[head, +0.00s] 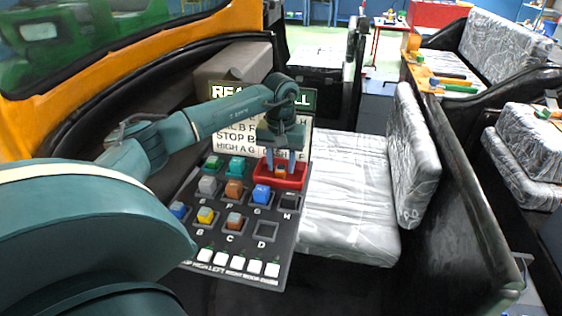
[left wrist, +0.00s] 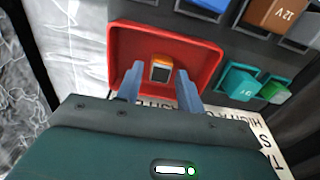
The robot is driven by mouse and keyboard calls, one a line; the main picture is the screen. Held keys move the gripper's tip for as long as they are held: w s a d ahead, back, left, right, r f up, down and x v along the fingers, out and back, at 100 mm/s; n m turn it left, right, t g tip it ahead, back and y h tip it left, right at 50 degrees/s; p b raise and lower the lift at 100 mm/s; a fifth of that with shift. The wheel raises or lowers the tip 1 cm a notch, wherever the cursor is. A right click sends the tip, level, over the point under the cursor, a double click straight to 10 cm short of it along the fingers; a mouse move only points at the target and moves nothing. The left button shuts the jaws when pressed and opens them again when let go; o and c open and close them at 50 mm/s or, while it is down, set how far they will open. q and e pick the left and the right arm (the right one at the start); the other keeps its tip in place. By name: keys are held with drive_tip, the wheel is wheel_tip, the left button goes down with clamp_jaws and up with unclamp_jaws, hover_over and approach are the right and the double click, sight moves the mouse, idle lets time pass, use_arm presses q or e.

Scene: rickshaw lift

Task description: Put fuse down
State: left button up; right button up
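A small orange fuse (left wrist: 161,69) with a dark and grey face sits in the red tray (left wrist: 205,52), near its middle. In the head view the red tray (head: 293,181) is at the top right of the black fuse panel (head: 200,238), and the fuse (head: 280,173) shows between my fingers. My left gripper (head: 282,160) points down over the tray. In the left wrist view the fingers of my left gripper (left wrist: 160,84) are apart, with gaps between them and the fuse. My right gripper is not in view.
The panel holds several coloured blocks, among them a blue one (head: 261,193) and a brown one (head: 234,188). Sockets D (head: 265,231) and H (head: 289,202) look empty. A lettered sign (head: 240,130) stands behind. A covered seat (head: 345,200) is to the right.

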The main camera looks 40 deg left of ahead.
sight(281, 166)
use_arm(q)
drive_tip(key=shift+o, duration=0.5)
drive_tip(key=shift+r, duration=0.15)
wheel_tip(281, 166, up, 12)
idle(0.7)
